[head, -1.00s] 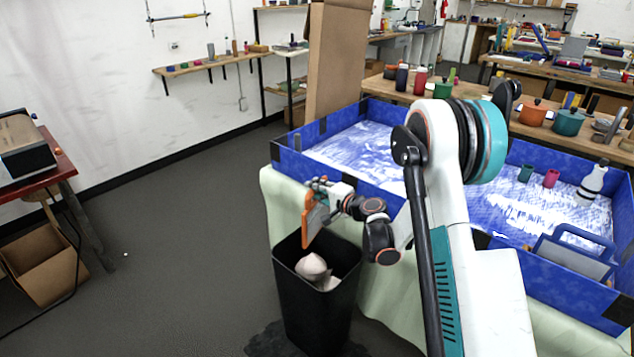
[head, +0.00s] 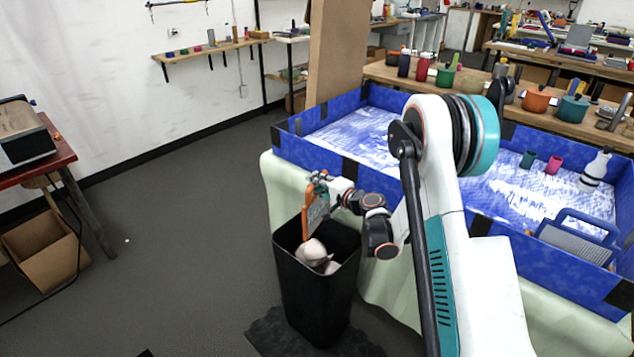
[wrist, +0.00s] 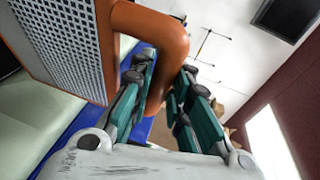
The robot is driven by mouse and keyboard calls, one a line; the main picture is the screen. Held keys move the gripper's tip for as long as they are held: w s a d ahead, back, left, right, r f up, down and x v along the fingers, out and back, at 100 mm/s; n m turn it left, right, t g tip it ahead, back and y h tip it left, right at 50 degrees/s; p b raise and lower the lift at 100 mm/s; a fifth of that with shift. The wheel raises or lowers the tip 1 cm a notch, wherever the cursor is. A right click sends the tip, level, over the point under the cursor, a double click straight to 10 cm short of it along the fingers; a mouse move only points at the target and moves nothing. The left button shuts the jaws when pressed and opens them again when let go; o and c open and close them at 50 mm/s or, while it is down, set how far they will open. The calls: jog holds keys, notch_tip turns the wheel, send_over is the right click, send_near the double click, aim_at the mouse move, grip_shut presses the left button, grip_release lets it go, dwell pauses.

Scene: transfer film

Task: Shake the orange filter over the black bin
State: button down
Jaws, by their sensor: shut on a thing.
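The orange filter (head: 313,206) is a flat grey mesh in an orange frame. It is held upright above the mouth of the black bin (head: 316,300). My gripper (head: 322,182) is shut on the filter's orange handle; in the wrist view, the teal fingers (wrist: 160,100) close around the handle loop and the mesh of the filter (wrist: 62,40) fills the upper left. The black bin stands on the floor and holds pale crumpled lumps (head: 313,252). The filter's lower edge is near the bin's rim, and I cannot tell if they touch.
A blue-walled tray (head: 345,165) on a table with a pale green cloth (head: 285,185) stands right beside the bin. It holds whitish material, a white bottle (head: 596,170), cups and a blue-framed screen (head: 577,238). Open floor (head: 190,250) lies left of the bin.

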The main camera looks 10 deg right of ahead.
jog(key=shift+r+p, duration=0.8)
jog(key=shift+r, duration=1.05)
jog(key=shift+f, duration=0.1)
jog(key=shift+f+b, duration=0.8)
jog(key=shift+f, duration=0.95)
jog(key=shift+r+p, duration=0.75)
jog(key=shift+r, duration=1.05)
jog(key=shift+f, duration=0.1)
